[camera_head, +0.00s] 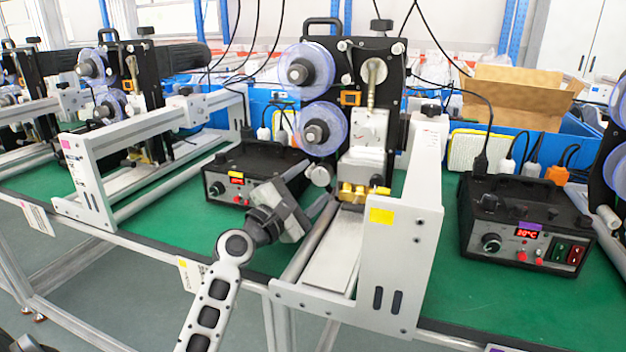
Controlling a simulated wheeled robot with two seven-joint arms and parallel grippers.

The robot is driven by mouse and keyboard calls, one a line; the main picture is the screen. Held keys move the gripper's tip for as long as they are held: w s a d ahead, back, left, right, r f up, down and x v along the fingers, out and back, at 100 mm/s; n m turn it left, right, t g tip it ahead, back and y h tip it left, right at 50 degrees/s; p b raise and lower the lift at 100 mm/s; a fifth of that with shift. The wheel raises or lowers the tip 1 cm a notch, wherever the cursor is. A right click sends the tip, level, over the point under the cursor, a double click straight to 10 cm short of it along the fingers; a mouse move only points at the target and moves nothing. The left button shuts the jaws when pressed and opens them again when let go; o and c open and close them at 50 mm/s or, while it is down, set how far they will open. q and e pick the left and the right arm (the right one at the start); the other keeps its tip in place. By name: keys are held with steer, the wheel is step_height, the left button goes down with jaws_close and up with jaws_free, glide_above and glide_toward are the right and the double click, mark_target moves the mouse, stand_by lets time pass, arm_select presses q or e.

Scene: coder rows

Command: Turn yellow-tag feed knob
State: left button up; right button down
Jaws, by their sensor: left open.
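The middle coder machine (382,108) has a yellow tag (381,216) on its grey front frame. A round silver knob (318,175) sticks out at its lower left. A black control box (262,160) left of the machine also bears a small yellow tag (236,174), a red display and a dark dial (216,188). My left gripper (311,188) is open, its dark fingers pointing up and right toward the silver knob. I cannot tell whether they touch it. The gripper partly hides the control box's right side. My right gripper is not in view.
A purple-tagged control box (525,222) stands on the green bench right of the middle frame. A pink-tagged grey frame (95,185) stands to the left. Blue bins and an open cardboard box (515,95) line the back. Cables hang above the machines.

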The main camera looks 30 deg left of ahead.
arm_select(q)
steer(key=shift+w+d+r, duration=0.1)
steer(key=shift+w+r, duration=0.05)
steer(key=shift+w, duration=0.5)
steer(key=c, duration=1)
steer(key=shift+o, duration=0.2)
steer(key=shift+m, duration=0.3)
